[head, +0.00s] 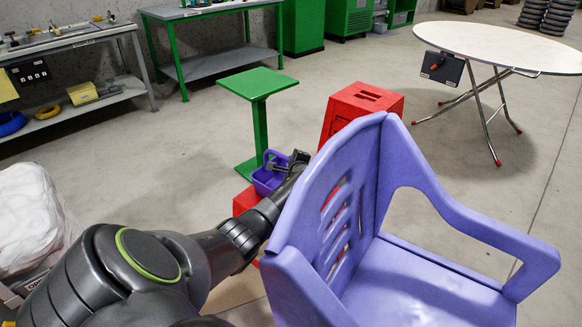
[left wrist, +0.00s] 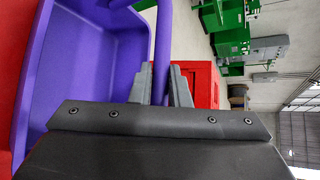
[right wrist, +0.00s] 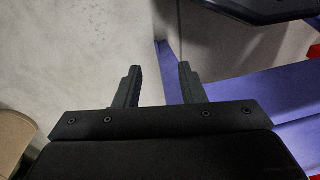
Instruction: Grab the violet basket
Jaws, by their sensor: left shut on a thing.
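The violet basket (head: 267,182) is in the middle of the head view, just above a red block (head: 246,199); whether it touches the block is unclear. My left gripper (head: 294,160) is at the basket's top, partly hidden by my arm. In the left wrist view the basket (left wrist: 80,70) fills the left side, and my left gripper (left wrist: 160,85) is shut on its thin violet handle (left wrist: 162,45), which passes between the fingers. My right gripper (right wrist: 160,68) shows only in the right wrist view, open and empty above the floor.
A large violet armchair (head: 420,285) stands close at the right, beside my left arm. A red stool (head: 358,108) and a green stand (head: 258,110) are behind the basket.

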